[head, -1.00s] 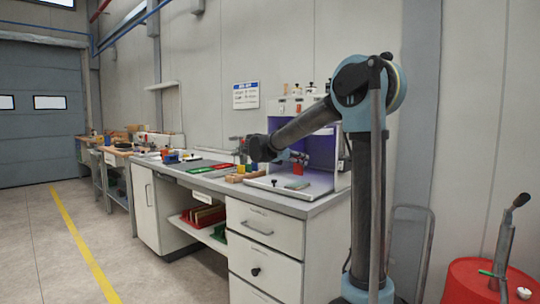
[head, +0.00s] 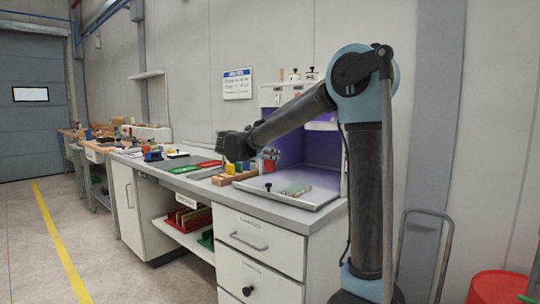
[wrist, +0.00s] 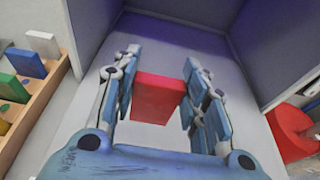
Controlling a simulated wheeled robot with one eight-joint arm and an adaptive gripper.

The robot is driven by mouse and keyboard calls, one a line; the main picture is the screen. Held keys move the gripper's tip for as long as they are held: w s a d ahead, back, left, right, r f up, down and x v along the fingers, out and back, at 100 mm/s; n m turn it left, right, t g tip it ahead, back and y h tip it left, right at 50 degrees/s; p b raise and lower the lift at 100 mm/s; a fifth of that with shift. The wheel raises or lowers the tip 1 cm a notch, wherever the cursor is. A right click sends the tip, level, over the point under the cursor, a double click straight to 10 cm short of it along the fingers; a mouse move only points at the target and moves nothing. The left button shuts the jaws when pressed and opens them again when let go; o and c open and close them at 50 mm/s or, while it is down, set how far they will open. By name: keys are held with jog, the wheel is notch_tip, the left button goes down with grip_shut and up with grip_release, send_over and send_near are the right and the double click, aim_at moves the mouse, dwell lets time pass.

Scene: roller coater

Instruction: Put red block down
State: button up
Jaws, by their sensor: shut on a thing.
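The red block (wrist: 158,97) is held between the two fingers of my gripper (wrist: 160,92) in the wrist view.
The booth (head: 330,150) has purple walls and a metal tray (head: 315,203) in front, with a green piece (head: 296,189) on it. A red drum (head: 497,287) stands on the floor at right.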

aim_at(269, 169)
jog(key=shift+f, duration=2.7)
jog(key=shift+f, duration=0.5)
jog(key=o, duration=1.2)
